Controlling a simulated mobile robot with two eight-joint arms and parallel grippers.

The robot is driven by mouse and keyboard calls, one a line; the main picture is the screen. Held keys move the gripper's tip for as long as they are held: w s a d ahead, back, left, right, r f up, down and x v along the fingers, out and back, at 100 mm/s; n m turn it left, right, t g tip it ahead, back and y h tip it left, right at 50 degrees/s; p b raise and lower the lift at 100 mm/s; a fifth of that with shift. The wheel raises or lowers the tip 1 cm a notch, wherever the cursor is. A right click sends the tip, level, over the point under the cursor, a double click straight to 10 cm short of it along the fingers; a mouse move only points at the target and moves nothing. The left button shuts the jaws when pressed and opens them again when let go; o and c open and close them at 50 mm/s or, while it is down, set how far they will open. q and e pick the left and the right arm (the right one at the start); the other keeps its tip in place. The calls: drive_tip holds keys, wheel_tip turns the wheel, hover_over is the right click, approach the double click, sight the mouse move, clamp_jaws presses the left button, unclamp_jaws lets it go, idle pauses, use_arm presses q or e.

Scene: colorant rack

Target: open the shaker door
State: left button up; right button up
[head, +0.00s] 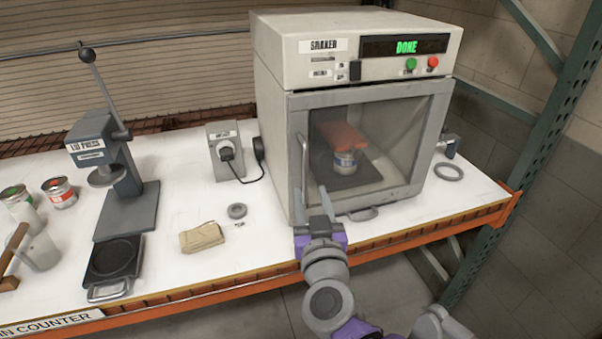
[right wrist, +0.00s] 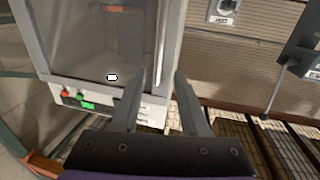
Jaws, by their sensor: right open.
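The shaker (head: 350,50) is a cream box on the counter with a green DONE on its display. Its glazed door (head: 400,140) looks shut, with a grey frame and a vertical bar handle (head: 304,165) near its left edge. Behind the glass is a paint can (head: 344,163) under an orange clamp. My right gripper (head: 313,204) is open and empty in front of the door's lower left. In the right wrist view, turned upside down, the handle (right wrist: 161,42) lines up between the fingertips (right wrist: 161,76); I cannot tell the remaining distance. My left gripper is out of view.
A green post (head: 560,120) rises at the right. The counter's orange front edge (head: 220,287) runs below.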

sight(306, 171)
drive_tip(key=w, duration=0.6)
drive_tip(key=w+a, duration=0.1)
drive_tip(key=w, duration=0.2)
drive_tip(key=shift+w, duration=0.2)
clamp_jaws()
idle(1.1)
